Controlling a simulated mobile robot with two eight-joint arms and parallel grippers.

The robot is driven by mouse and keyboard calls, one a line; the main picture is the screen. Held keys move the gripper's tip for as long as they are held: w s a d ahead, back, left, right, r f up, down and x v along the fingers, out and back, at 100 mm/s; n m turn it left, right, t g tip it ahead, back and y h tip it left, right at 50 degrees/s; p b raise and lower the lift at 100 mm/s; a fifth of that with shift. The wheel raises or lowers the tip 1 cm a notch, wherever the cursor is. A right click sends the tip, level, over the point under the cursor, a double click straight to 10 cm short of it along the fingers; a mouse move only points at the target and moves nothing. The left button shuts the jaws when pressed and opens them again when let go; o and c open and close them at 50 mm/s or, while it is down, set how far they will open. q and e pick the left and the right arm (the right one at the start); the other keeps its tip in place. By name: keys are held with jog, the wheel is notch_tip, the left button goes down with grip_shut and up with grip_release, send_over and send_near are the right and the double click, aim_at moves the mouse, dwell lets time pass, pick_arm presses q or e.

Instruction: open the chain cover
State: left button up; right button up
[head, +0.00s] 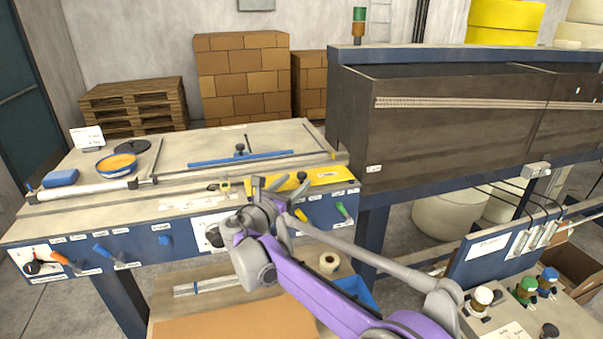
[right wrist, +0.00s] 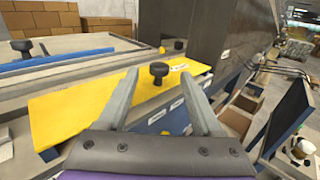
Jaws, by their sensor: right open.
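The chain cover is a long yellow plate (head: 328,177) at the front right end of the laminating table. It lies flat along the table edge, and it also shows in the right wrist view (right wrist: 70,108). A black knob (right wrist: 158,72) stands up from it; the knob also shows in the head view (head: 301,176). My right gripper (head: 271,185) is over the front edge at the cover. In the right wrist view its two fingers (right wrist: 162,80) are spread, with the knob beyond and between their tips. Nothing is held. My left gripper is out of view.
A dark housing (head: 440,125) rises right of the cover. A blue bar (head: 240,158) with a knob lies across the table top. A blue-rimmed dish (head: 117,164) and a blue block (head: 61,178) are at the left. Handles and switches line the front panel (head: 130,247).

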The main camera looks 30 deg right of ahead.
aim_at(300, 177)
jog(key=x, duration=0.5)
jog(key=shift+w, duration=0.1)
grip_shut()
dwell(1.3)
